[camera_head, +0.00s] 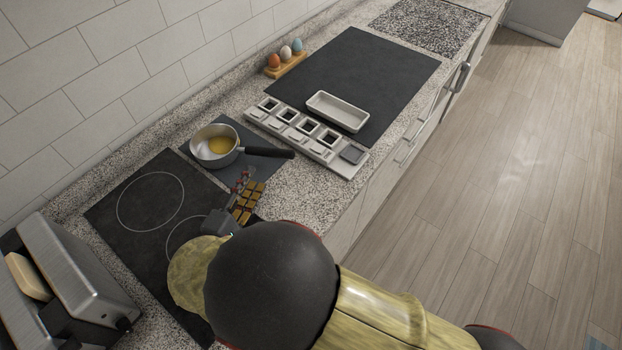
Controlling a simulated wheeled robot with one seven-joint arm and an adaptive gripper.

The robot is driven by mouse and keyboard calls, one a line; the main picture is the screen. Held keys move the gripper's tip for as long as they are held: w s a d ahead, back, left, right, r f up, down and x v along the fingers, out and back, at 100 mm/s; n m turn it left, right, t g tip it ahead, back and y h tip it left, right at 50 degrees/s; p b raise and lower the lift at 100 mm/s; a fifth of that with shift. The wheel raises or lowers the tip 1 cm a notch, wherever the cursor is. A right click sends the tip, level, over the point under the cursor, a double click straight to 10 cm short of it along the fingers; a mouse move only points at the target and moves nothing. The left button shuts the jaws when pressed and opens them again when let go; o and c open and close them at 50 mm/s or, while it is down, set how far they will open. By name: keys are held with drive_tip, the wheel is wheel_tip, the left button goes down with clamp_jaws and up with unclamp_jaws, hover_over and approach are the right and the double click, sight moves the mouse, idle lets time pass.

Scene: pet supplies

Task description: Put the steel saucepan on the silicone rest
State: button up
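The steel saucepan (203,157) has a yellow content and a dark handle pointing right. It appears to sit upright on a dark blue-grey square mat (261,169), which looks like the silicone rest; the pan hides part of it. My gripper (245,182) is below the pan in the picture, over the near edge of the mat and the cooktop. It looks apart from the pan and its handle. My arm hides part of it, and its finger opening is not clear.
A black cooktop (122,218) lies left of the mat, with a metal toaster (85,275) at lower left. A white compartment tray (327,155) stands right of the pan. Beyond are a dark board (400,66), a white dish (337,111) and coloured eggs in a wooden holder (287,67).

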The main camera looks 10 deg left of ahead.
drive_tip(key=shift+w, duration=0.1)
drive_tip(key=w+d+r+m+g+h, duration=0.1)
drive_tip(key=d+r+m+g+h, duration=0.15)
drive_tip(key=d, duration=0.65)
drive_tip(key=w+d+r+m+g+h, duration=0.1)
drive_tip(key=d+r+m+g, duration=0.2)
drive_tip(key=d, duration=0.6)
drive_tip(key=w+d+r+m+g+h, duration=0.1)
drive_tip(key=d+r+m+g+h, duration=0.2)
drive_tip(key=d, duration=0.6)
drive_tip(key=s+d+r+m+g+y, duration=0.1)
drive_tip(key=s+d+m+g+y, duration=0.35)
drive_tip(key=s+d, duration=0.4)
drive_tip(key=s+d+r+m+t+y, duration=0.1)
drive_tip(key=s+d+r+m+y, duration=0.3)
drive_tip(key=s, duration=0.3)
drive_tip(key=shift+d+r+t+y, duration=0.15)
drive_tip(key=shift+r+t+y, duration=0.25)
drive_tip(key=shift+r+y, duration=0.45)
